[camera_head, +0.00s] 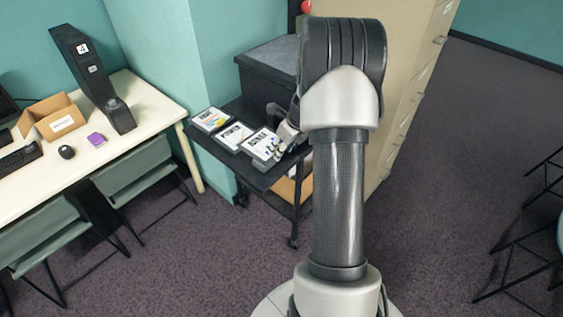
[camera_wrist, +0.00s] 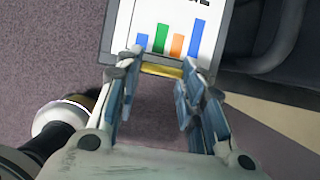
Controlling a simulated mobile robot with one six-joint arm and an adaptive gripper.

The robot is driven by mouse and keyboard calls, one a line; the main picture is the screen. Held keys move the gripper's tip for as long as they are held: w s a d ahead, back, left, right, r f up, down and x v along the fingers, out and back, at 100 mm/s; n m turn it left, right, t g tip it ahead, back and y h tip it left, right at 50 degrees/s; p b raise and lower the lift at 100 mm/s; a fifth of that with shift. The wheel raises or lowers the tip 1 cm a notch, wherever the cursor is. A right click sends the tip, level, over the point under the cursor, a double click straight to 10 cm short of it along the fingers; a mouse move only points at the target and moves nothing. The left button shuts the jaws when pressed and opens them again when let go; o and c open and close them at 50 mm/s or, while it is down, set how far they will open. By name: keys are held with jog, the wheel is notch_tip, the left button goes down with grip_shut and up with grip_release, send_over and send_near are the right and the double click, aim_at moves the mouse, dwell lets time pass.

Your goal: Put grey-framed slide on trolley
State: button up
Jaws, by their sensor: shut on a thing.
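A grey-edged slide with a coloured bar chart (camera_wrist: 172,35) is between my fingertips in the wrist view. My gripper (camera_wrist: 161,78) is shut on its near edge, where a yellow strip shows. In the head view, this slide (camera_head: 258,143) is at the right end of a row of slides over the black trolley (camera_head: 262,179). My gripper (camera_head: 283,145) reaches it from the right, partly hidden by my arm. I cannot tell whether the slide touches the trolley top. Two other slides, a middle one (camera_head: 234,136) and a left one (camera_head: 210,120), lie on the trolley.
A dark box-like unit (camera_head: 266,70) stands behind the trolley, with a beige cabinet (camera_head: 415,85) at right. A cardboard box (camera_head: 288,190) is on the trolley's lower shelf. A white desk (camera_head: 150,105) with chairs is at left.

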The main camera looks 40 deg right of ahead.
notch_tip(320, 180, down, 6)
jog(key=shift+r+b, duration=0.15)
jog(key=shift+b, duration=1.1)
jog(key=shift+r, duration=0.15)
jog(key=o, duration=1.1)
jog(key=shift+o, duration=0.2)
